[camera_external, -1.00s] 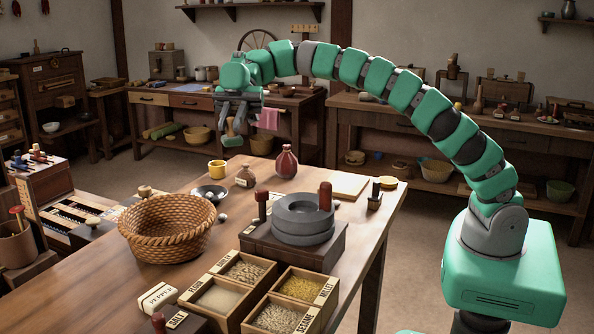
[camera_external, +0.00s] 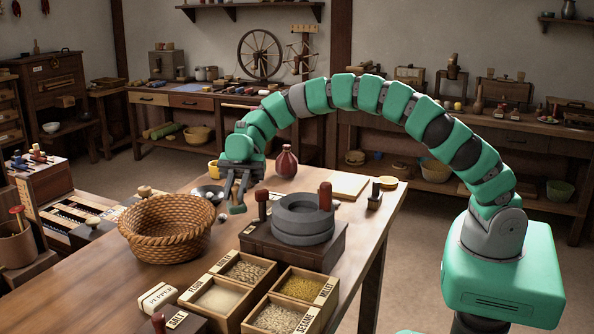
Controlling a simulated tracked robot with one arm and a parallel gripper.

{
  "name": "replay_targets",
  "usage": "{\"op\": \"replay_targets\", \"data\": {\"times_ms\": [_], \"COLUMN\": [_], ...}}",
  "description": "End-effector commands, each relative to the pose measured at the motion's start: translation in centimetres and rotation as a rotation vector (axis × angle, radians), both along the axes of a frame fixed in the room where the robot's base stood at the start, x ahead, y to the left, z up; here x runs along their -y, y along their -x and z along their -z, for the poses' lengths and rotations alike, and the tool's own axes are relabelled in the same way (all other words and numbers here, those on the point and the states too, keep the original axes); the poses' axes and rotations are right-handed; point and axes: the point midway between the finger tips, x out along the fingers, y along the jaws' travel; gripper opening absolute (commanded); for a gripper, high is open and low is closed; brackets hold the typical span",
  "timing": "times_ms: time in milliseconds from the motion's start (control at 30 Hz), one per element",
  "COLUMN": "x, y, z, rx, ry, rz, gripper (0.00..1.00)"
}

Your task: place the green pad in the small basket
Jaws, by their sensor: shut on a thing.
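My gripper (camera_external: 237,205) points down over the table, to the right of the basket and left of the grindstone. It is shut on the green pad (camera_external: 238,210), which shows at the fingertips. I cannot tell whether the pad is clear of the table top. The small woven basket (camera_external: 166,245) stands on the left part of the table. Its inside is partly visible and looks empty.
A grey quern (camera_external: 303,222) on a dark base stands right of my gripper. A red-brown vase (camera_external: 287,162) and a yellow mug (camera_external: 214,169) stand behind. A divided grain box (camera_external: 232,318) is in front.

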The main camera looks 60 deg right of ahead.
Motion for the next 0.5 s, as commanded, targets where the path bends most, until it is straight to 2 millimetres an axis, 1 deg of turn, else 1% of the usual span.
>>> {"op": "replay_targets", "data": {"times_ms": [33, 100, 267, 500], "x": [0.0, 0.0, 0.0, 0.0], "y": [0.0, 0.0, -0.1, -0.1], "z": [1.0, 1.7, 2.8, 6.5], "rx": [-0.002, -0.001, 0.002, 0.0], "ry": [0.001, 0.0, 0.0, 0.002], "rz": [0.001, 0.001, 0.002, 0.004], "gripper": [0.0, 0.0, 0.0, 0.0]}}
